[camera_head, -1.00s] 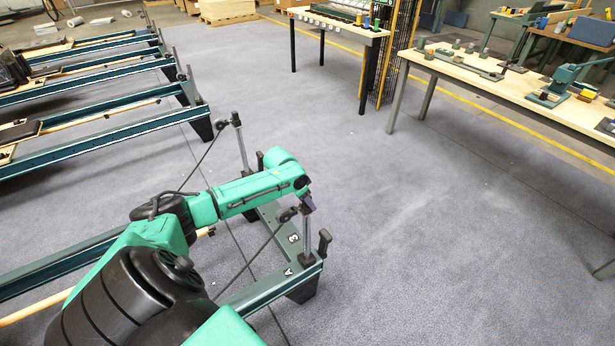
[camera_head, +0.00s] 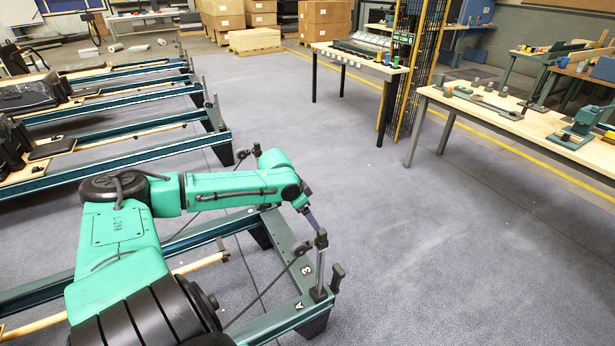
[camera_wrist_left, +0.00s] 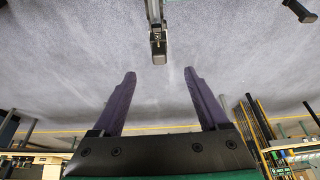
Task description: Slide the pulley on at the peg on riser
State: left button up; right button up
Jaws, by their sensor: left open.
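My left gripper (camera_head: 312,220) is just above and behind the top of the near riser (camera_head: 320,268), an upright metal post with a black head on the frame corner marked A and 3. A dark pulley-like round part (camera_head: 302,249) sits at the left side of the riser head, with a cord running down to the lower left; I cannot tell how far it is on a peg. In the left wrist view the fingers (camera_wrist_left: 158,90) are spread and empty. The riser head (camera_wrist_left: 158,45) shows between and beyond them, apart from both. My right gripper is not in view.
More reformer frames (camera_head: 120,155) lie in rows at the left. Workbenches (camera_head: 520,122) stand at the right. The floor (camera_head: 430,260) right of the frame is clear.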

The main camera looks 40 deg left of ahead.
pick_arm(q)
jog(key=shift+p+v, duration=0.3)
jog(key=shift+v, duration=0.55)
jog(key=shift+w+d, duration=0.1)
jog(key=shift+w, duration=0.05)
jog(key=s+a+f+n+t+y, duration=0.1)
jog(key=s+a+f+n, duration=0.1)
jog(key=a+f, duration=0.45)
jog(key=s+a+f+n+y, duration=0.15)
jog(key=a+f, duration=0.25)
jog(key=f, duration=0.6)
jog(key=s+d+f+g, duration=0.1)
jog(key=s+f, duration=1)
jog(key=f, duration=0.2)
jog(key=s+d+f+m+g, duration=0.1)
jog(key=s+d+f, duration=0.3)
jog(key=s+d, duration=0.2)
jog(key=s+d+f+g+h, duration=0.1)
jog(key=s+d+f, duration=0.4)
jog(key=d, duration=0.5)
jog(key=s+d+f+m+g, duration=0.1)
jog(key=s+d+f, duration=0.4)
jog(key=s+d, duration=0.3)
jog(key=shift+s+f+m, duration=0.2)
jog(key=shift+s+m, duration=0.15)
jog(key=shift+s, duration=0.05)
